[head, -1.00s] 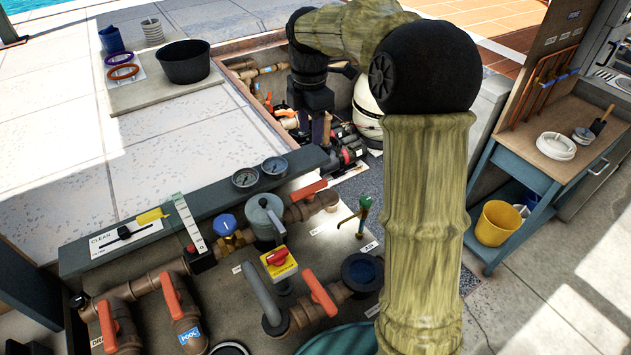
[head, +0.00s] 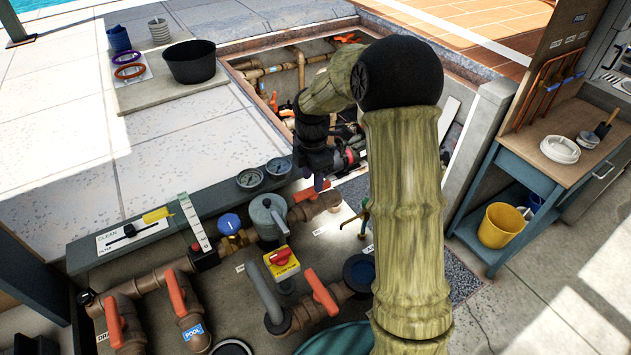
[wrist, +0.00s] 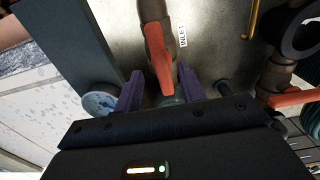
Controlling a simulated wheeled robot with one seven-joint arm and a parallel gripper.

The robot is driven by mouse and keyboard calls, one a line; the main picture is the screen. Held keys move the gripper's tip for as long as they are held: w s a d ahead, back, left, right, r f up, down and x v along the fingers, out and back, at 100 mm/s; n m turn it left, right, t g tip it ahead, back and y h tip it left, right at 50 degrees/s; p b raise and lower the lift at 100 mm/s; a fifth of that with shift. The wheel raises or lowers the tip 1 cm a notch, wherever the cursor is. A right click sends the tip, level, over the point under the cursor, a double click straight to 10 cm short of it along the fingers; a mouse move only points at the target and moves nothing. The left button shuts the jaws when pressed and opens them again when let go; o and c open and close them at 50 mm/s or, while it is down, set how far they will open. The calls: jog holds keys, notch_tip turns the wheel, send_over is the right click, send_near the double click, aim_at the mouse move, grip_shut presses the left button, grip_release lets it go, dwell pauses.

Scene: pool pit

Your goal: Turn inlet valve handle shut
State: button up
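The inlet valve handle (wrist: 160,62) is an orange-red lever in the wrist view, beside a label reading INLET (wrist: 183,36). It lies roughly in line with its brown pipe (wrist: 152,10). My gripper (wrist: 159,88) is open, with one purple finger on each side of the lever's near end. I cannot tell whether either finger touches it.
Two gauges (head: 263,175) stand on the ledge close left of my gripper.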

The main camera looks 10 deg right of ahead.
aim_at(312, 192)
notch_tip(312, 192, down, 3)
jog(key=shift+w+r, duration=0.1)
jog(key=shift+w, duration=0.05)
